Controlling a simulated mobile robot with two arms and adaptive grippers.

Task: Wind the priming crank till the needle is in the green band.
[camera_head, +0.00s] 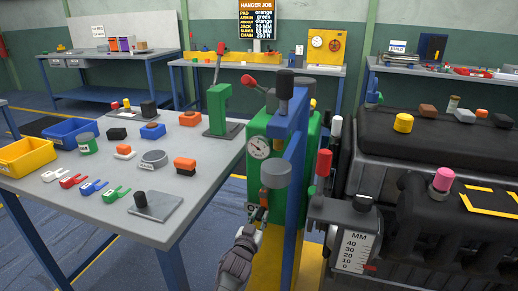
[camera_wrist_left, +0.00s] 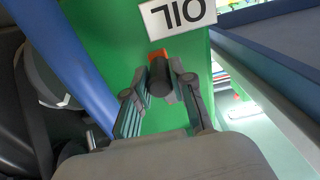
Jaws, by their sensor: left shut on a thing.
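The green oil tank (camera_head: 255,185) stands at the centre in the head view. A small round white gauge (camera_head: 258,148) is on its front; its needle is too small to read against any green band. My left gripper (camera_head: 259,217) reaches up from below to the lower front of the tank. In the left wrist view its fingers (camera_wrist_left: 160,90) are closed around a dark cylindrical handle (camera_wrist_left: 159,77), apparently the crank's grip. A bit of orange (camera_wrist_left: 157,54) shows behind the handle, below the "OIL" label (camera_wrist_left: 180,15). The rest of the crank is hidden. My right gripper is not in view.
A blue post (camera_head: 294,185) with a grey cylinder stands close right of my left gripper. The grey worktable (camera_head: 120,215), with coloured parts on it, is to the left. A dark engine block (camera_head: 440,135) and a millimetre scale (camera_head: 356,250) are to the right.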

